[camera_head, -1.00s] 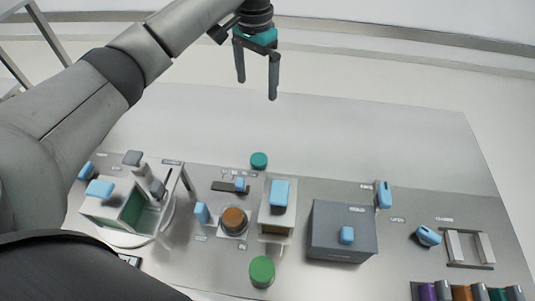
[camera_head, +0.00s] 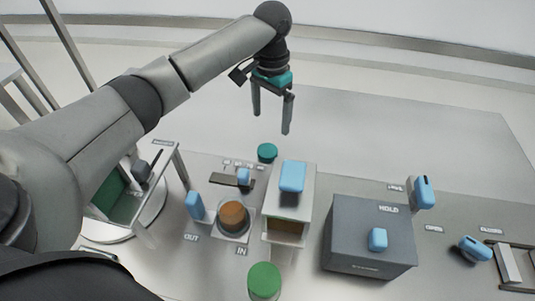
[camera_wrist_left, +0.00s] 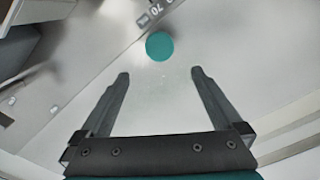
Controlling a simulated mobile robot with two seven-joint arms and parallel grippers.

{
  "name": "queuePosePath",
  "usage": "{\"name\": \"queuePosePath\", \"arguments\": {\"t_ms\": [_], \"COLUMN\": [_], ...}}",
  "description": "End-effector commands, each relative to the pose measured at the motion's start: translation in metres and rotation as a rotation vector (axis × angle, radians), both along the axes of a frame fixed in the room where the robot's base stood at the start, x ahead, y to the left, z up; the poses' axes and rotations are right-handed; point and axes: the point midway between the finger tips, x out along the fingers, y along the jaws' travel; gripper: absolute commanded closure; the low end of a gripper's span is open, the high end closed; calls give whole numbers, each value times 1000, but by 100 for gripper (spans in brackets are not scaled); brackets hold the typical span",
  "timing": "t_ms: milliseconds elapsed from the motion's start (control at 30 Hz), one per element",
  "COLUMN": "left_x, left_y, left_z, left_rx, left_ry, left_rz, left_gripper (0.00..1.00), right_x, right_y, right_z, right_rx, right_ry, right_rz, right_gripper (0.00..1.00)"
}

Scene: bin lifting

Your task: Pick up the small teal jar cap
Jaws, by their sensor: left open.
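The small teal jar cap (camera_head: 267,152) lies on the far part of the panel, beyond the light blue-topped box. It also shows in the left wrist view (camera_wrist_left: 159,46), ahead of the fingertips and roughly centred between them. A larger green cap or jar (camera_head: 264,281) stands at the near edge. My left gripper (camera_head: 271,122) is open and empty, with its fingers pointing down, above and just beyond the teal cap in the head view. In the left wrist view the open fingers (camera_wrist_left: 158,73) are apart from the cap. My right gripper is not in view.
A box with a light blue top (camera_head: 293,176) stands close to the cap on its near right. A slider with a blue knob (camera_head: 243,176) and a brown round knob (camera_head: 233,215) are nearer. A grey box (camera_head: 369,235) is at right. The table beyond the cap is clear.

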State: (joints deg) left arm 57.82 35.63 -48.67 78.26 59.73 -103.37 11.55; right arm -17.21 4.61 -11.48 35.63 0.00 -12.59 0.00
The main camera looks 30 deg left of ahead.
Motion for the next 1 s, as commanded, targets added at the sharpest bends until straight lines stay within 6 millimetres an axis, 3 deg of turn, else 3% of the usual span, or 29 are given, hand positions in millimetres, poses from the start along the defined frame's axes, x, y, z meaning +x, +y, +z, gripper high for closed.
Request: {"name": "queuePosePath", "arguments": {"t_ms": [100, 433, 700, 1000], "left_x": [-1, -1, -3, -2], "left_y": [0, 0, 1, 1], "left_z": [-27, -55, -94, -99], "left_rx": [1, 1, 0, 0], "left_ry": [4, 2, 1, 0], "left_rz": [1, -1, -1, -1], "left_gripper": [0, 0, 0, 0], "right_x": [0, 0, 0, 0], "right_y": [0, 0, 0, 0], "right_z": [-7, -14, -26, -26], "right_rx": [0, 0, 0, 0], "right_ry": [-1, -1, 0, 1], "right_rz": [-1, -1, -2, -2], "right_gripper": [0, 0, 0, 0]}}
